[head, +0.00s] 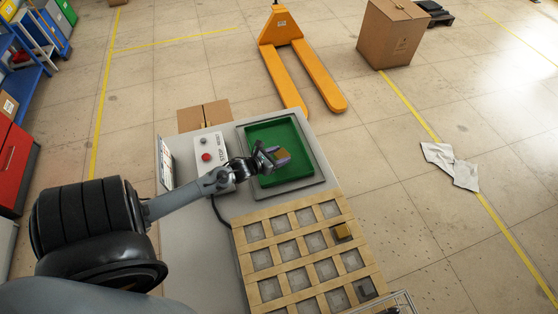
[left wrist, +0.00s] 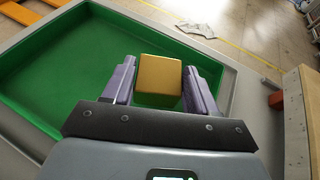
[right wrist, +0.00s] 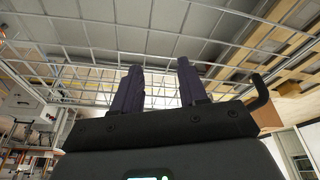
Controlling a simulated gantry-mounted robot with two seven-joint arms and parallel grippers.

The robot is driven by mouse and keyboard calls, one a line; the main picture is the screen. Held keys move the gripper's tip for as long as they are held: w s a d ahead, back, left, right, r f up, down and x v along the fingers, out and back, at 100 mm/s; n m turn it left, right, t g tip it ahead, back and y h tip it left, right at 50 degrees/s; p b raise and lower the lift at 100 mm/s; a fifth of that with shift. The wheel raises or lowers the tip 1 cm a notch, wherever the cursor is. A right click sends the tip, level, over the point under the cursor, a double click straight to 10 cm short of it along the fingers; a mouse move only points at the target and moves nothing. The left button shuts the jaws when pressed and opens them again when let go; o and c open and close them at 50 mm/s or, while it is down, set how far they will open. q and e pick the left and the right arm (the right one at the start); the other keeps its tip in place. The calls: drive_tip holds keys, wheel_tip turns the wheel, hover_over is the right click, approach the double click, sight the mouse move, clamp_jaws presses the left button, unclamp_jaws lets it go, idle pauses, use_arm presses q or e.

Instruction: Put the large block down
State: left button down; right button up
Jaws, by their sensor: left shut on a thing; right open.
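A gold-yellow block (left wrist: 159,80) sits between the purple fingers of my left gripper (left wrist: 160,85), which is shut on it. The block appears to be above the tray floor, but I cannot tell the exact gap. My right gripper (right wrist: 158,88) is open and empty, with a wire mesh beyond its fingers; I cannot make it out in the head view.
A wooden grid (head: 292,248) lies in front of the tray, with a yellowish block (head: 342,232) and a darker block (head: 366,290) in its right-hand cells. A control box with a red button (head: 206,157) stands left of the tray. A wire basket (head: 398,303) shows at the bottom edge.

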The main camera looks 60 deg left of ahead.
use_arm(q)
drive_tip(key=shift+f, duration=1.6)
use_arm(e)
drive_tip(key=shift+f, duration=0.2)
use_arm(q)
drive_tip(key=shift+f+b, duration=0.4)
drive_tip(key=shift+b, duration=0.1)
use_arm(e)
drive_tip(key=shift+d+f, duration=0.1)
drive_tip(key=shift+f, duration=0.25)
use_arm(q)
drive_tip(key=shift+c, duration=1.6)
unclamp_jaws()
drive_tip(key=shift+f, duration=0.15)
use_arm(e)
drive_tip(key=shift+w, duration=0.1)
drive_tip(key=shift+r, duration=0.15)
use_arm(q)
drive_tip(key=shift+r+p, duration=0.35)
drive_tip(key=shift+p, duration=0.05)
use_arm(e)
drive_tip(key=shift+r, duration=0.25)
use_arm(q)
drive_tip(key=p+v, duration=0.1)
drive_tip(key=v, duration=1.1)
drive_tip(key=shift+r, duration=0.15)
use_arm(e)
drive_tip(key=shift+r, duration=0.55)
